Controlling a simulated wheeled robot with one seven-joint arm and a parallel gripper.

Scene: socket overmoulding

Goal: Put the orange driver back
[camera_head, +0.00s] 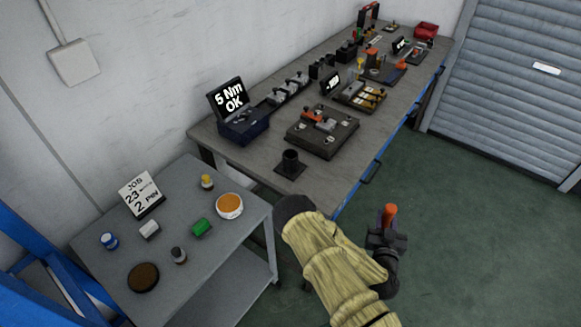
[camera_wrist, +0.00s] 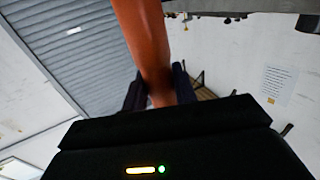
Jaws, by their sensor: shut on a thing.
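The orange driver (camera_head: 389,213) is held upright in my gripper (camera_head: 386,236), to the right of the long workbench and over the green floor. In the wrist view the orange driver (camera_wrist: 146,40) rises between the two dark fingers of my gripper (camera_wrist: 160,88), which are shut on it. Its lower end is hidden by the gripper. A black cup-like holder (camera_head: 290,160) on a square base stands empty at the near end of the bench, left of my gripper and apart from it.
The long workbench (camera_head: 235,158) carries a "5 Nm OK" display (camera_head: 230,102), a dark fixture plate (camera_head: 322,138) and several tools and trays. A small grey table (camera_head: 190,250) with jars and a "JOB 23" card (camera_head: 141,194) stands at the left. The floor (camera_head: 480,240) at right is clear.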

